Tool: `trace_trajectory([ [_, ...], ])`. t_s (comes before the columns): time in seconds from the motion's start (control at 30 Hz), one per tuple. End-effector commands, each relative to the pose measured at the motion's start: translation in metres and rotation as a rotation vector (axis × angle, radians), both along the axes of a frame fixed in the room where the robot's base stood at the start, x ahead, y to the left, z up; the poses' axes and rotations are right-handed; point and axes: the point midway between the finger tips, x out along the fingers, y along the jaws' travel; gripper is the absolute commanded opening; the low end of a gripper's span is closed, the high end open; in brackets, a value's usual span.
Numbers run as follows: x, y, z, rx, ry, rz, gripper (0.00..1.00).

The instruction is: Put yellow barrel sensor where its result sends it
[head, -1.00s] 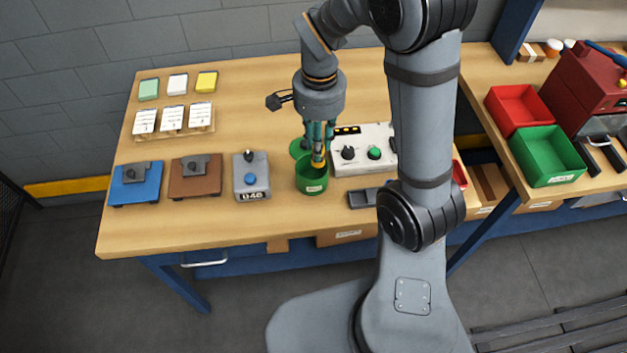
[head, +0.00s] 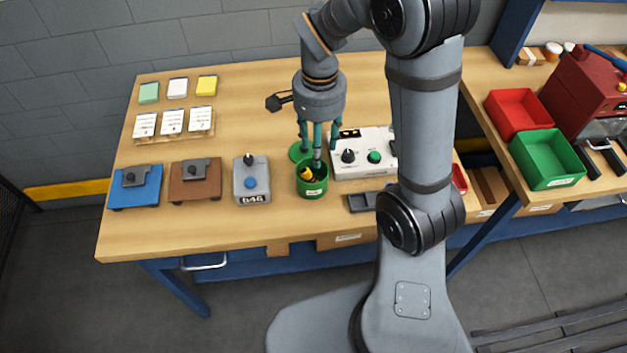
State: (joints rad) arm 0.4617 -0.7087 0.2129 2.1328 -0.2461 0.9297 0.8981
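The yellow barrel sensor (head: 306,174) lies inside the round green container (head: 312,189) on the workbench, with only part of it showing above the rim. My gripper (head: 316,152) is open directly above the container, its teal fingers spread and empty. One fingertip is close to the sensor and the rim; I cannot tell whether it touches. The tester box (head: 358,170) with a black knob and green button stands just right of the container. A flat green disc (head: 299,151) lies behind the container, partly hidden by the fingers.
A grey box with a blue button (head: 251,184), a brown fixture (head: 196,190) and a blue fixture (head: 136,196) stand to the left. Cards (head: 172,121) lie behind them. Red (head: 517,112) and green (head: 547,158) bins stand on the right bench. The bench's left front is clear.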

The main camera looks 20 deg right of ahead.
Motion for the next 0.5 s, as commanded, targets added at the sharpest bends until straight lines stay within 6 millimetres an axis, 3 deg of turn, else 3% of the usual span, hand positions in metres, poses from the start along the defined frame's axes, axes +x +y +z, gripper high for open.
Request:
trace_trajectory([
  [0.5,0.001,0.000,0.098,0.002,-0.005,-0.002,0.44],
])
